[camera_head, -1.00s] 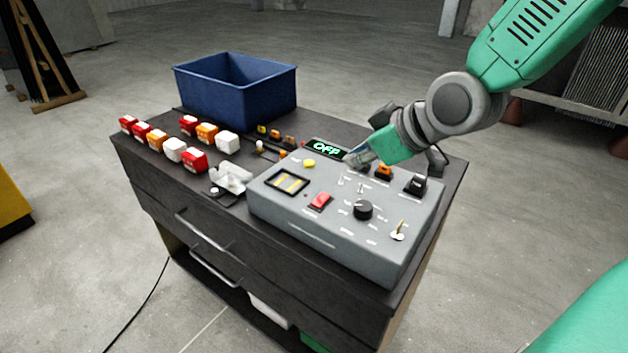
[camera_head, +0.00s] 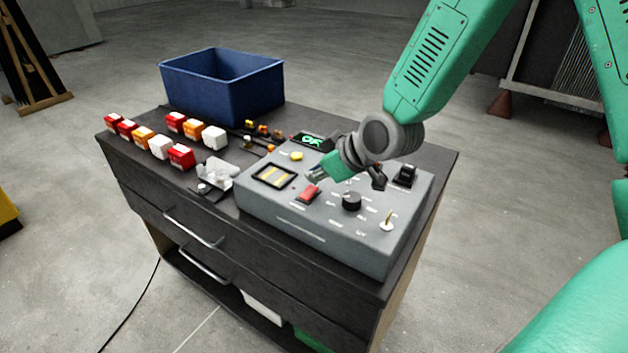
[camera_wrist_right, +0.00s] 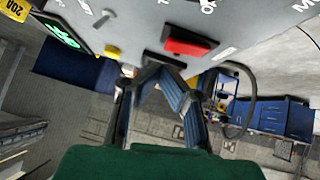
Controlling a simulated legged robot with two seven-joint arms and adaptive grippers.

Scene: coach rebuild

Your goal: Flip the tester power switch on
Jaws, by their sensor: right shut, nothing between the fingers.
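The grey tester box (camera_head: 330,238) sits on the dark cabinet top. Its red rocker switch (camera_head: 308,193) is on the sloped face, between the yellow-striped window (camera_head: 275,175) and the black knob (camera_head: 351,201). The wrist view also shows the red switch (camera_wrist_right: 188,47). My right gripper (camera_head: 314,174) is shut and empty, its tips just behind the switch; I cannot tell whether they touch it. In the wrist view the fingertips (camera_wrist_right: 162,68) meet just below the switch. The green display (camera_head: 312,141) is partly hidden by my arm. My left gripper is out of view.
A blue bin (camera_head: 222,90) stands at the back left of the cabinet. Several red, orange and white blocks (camera_head: 160,146) stand in rows left of the tester. A clear holder (camera_head: 215,177) is beside it. A toggle lever (camera_head: 387,222) rises at the tester's right.

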